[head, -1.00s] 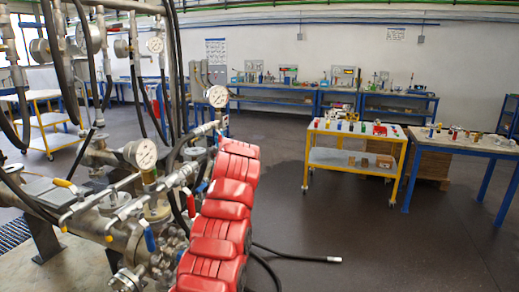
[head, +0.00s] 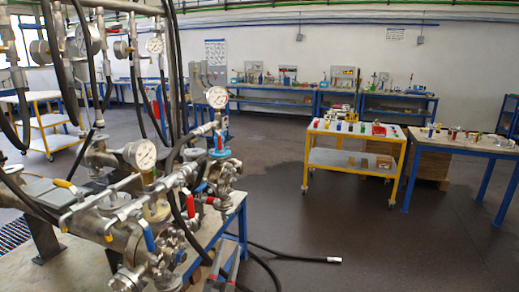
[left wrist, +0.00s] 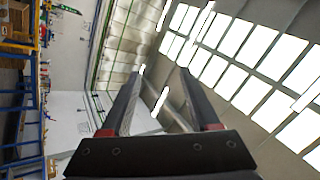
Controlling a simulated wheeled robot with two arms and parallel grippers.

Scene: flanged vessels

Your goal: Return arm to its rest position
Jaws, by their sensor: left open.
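My left gripper (head: 228,250) shows at the bottom edge of the head view, in front of the blue-legged bench with the flanged vessels. Its two dark fingers with red parts at their base point upward. In the left wrist view the gripper (left wrist: 161,74) is open, with nothing between its fingers, and faces the ceiling and skylights. The red arm links are out of the head view. My right gripper is in neither view.
Steel flanged vessels (head: 125,225) with gauges, valves and hoses fill the left. A black hose (head: 290,256) lies on the floor right of the bench. A yellow cart (head: 350,163) and a blue-legged table (head: 465,146) stand farther right.

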